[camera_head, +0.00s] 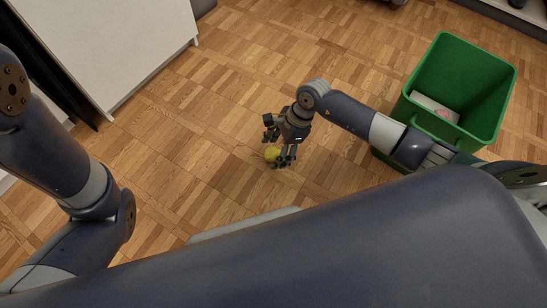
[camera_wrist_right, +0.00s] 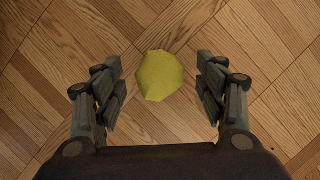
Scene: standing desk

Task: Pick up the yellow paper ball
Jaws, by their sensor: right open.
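The yellow paper ball (camera_head: 271,154) lies on the wooden floor in the head view, close to the fingertips of my right gripper (camera_head: 279,150). In the right wrist view the yellow paper ball (camera_wrist_right: 160,76) sits between the two spread fingers of the right gripper (camera_wrist_right: 163,84). A gap shows on each side of it, so neither finger touches it. The right gripper is open and empty, above the ball. My left arm shows at the left of the head view, but its gripper is out of view.
A green bin (camera_head: 481,65) with a pale item (camera_head: 434,107) inside stands at the right, behind my right arm. A white cabinet (camera_head: 118,44) stands at the upper left. The parquet floor (camera_head: 215,110) around the ball is clear.

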